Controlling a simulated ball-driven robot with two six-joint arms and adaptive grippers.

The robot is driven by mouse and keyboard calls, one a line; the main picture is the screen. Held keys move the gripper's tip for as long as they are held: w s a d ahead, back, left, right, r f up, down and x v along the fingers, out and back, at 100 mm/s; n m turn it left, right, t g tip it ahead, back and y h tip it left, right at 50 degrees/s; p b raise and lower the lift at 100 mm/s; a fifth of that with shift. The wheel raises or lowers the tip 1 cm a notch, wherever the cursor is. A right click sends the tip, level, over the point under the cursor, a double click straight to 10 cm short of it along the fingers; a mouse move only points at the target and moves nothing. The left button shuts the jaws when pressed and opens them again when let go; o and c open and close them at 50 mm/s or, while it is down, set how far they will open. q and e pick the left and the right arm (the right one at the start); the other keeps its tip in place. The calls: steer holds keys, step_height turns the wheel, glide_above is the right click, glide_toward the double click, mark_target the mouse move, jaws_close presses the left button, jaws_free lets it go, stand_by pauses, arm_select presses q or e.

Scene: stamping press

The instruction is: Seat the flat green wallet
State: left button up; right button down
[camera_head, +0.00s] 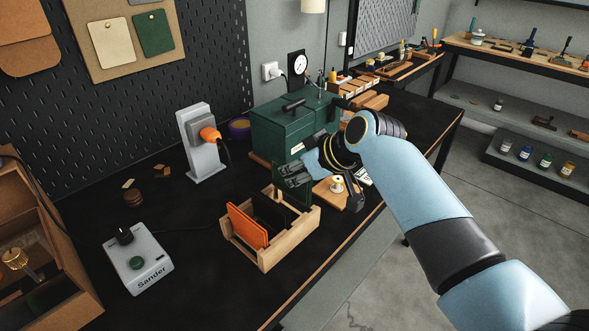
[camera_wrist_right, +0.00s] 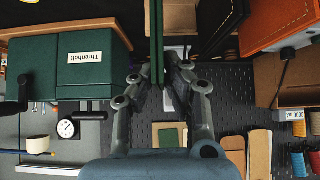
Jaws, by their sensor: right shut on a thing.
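The flat green wallet (camera_head: 300,190) is dark green and hangs upright in my right gripper (camera_head: 296,174), just behind the wooden rack (camera_head: 290,245). In the right wrist view the wallet (camera_wrist_right: 157,40) is a thin edge-on strip, and the fingertips of the gripper (camera_wrist_right: 160,78) are closed on it. The rack holds an orange wallet (camera_head: 248,225) and a black wallet (camera_head: 270,212), both standing on edge. The green wallet's lower edge is partly hidden by the rack and the black wallet, so I cannot tell whether it touches the rack. My left gripper is out of view.
A green press box (camera_head: 285,130) stands close behind the gripper. A small wooden board with a white spool (camera_head: 337,185) lies to the right. A Sander control box (camera_head: 138,260) and a grey stand (camera_head: 201,145) are on the left.

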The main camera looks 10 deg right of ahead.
mark_target(287, 193)
steer(key=shift+f, duration=0.15)
steer(key=shift+f+b, duration=1.75)
steer(key=shift+f, duration=0.55)
steer(key=shift+f, duration=0.1)
steer(key=c, duration=1.3)
jaws_free()
steer(key=shift+c, duration=0.2)
steer(key=v, duration=1.2)
